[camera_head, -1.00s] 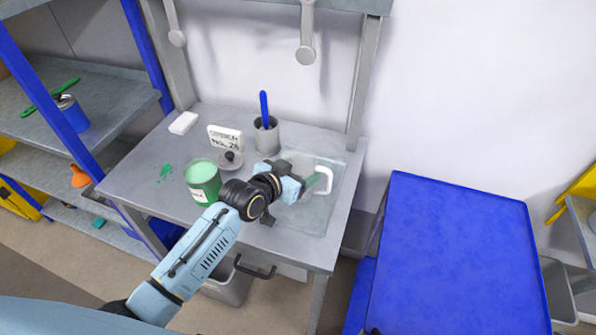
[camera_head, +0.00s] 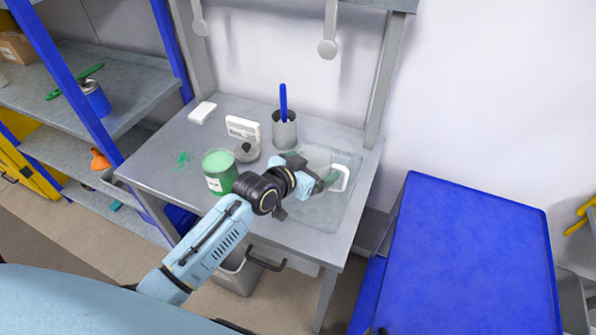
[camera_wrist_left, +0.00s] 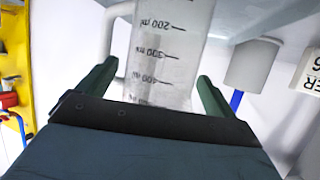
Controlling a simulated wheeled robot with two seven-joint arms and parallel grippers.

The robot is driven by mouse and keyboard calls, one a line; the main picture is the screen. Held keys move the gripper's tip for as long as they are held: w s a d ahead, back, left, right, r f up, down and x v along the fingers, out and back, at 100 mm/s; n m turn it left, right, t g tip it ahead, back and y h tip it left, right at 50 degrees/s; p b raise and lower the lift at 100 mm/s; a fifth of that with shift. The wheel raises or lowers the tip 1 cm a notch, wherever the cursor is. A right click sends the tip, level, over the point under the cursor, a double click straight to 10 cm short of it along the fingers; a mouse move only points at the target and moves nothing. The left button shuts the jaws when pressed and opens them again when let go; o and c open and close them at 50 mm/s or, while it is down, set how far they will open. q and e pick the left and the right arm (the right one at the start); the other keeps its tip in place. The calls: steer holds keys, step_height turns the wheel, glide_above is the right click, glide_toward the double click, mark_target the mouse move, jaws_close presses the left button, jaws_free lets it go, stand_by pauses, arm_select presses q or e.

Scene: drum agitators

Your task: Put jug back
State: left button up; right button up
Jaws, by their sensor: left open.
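The clear measuring jug (camera_head: 316,156) with a white handle (camera_head: 341,178) stands on the pale tray (camera_head: 318,216) at the right of the grey bench. My left gripper (camera_head: 312,183) is at the jug and partly covers it in the head view. In the left wrist view the jug (camera_wrist_left: 165,45), with printed volume marks, lies between my two open green fingers. Its handle is at the left there, close to one finger. I cannot tell whether the fingers touch the jug. My right gripper is not in view.
A green-filled jar (camera_head: 219,172), a round grey lid (camera_head: 247,152), a label card (camera_head: 243,129) and a grey cup (camera_head: 284,131) with a blue-handled tool stand left of the jug. A blue-topped table (camera_head: 470,260) is at the right. Hooks hang from the rail above.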

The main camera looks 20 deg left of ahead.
arm_select(q)
steer(key=v, duration=1.1)
steer(key=shift+s, duration=0.15)
steer(key=shift+a, duration=0.1)
